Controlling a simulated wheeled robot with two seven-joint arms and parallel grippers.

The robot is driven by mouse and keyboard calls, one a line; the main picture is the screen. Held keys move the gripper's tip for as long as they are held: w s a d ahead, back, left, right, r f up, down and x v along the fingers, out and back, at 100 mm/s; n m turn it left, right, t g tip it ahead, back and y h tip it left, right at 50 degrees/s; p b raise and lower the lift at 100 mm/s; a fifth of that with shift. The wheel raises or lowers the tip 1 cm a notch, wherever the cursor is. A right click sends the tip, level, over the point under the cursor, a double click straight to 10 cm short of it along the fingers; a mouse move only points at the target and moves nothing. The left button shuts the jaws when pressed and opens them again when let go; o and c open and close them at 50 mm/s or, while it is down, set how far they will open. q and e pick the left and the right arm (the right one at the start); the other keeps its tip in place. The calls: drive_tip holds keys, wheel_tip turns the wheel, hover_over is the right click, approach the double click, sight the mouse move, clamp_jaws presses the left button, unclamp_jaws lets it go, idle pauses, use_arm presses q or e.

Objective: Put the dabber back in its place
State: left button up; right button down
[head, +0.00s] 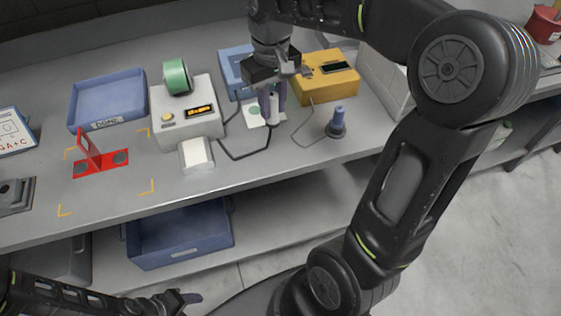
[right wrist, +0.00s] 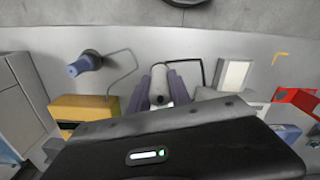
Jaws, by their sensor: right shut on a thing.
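My right gripper (head: 272,105) points down over the bench, left of the yellow box. Its purple fingers are shut on a pale cylinder, seemingly the dabber (right wrist: 159,80), which shows between both fingers (right wrist: 160,92) in the right wrist view. In the head view the fingers hide most of it. A white card with a green spot (head: 254,110) lies on the bench just left of the fingers. I cannot tell whether the dabber touches the surface. My left gripper (head: 182,299) is low at the bottom edge, away from the bench top; its opening is unclear.
A blue-handled tool (head: 338,120) stands in a dark base to the right, cabled to the yellow box (head: 325,76). The white device (head: 186,112) with green roll (head: 175,76), blue tray (head: 108,100) and red stand (head: 100,160) are left. A blue bin (head: 180,238) sits below.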

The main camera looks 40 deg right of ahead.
sight(273, 124)
drive_tip(key=shift+w, duration=0.15)
drive_tip(key=shift+f, duration=0.15)
wheel_tip(273, 124, down, 6)
idle(0.3)
drive_tip(key=shift+f+p, duration=0.1)
drive_tip(key=shift+p, duration=0.2)
drive_tip(key=shift+f, duration=1.75)
drive_tip(key=shift+f, duration=0.2)
drive_tip(key=c, duration=1.2)
unclamp_jaws()
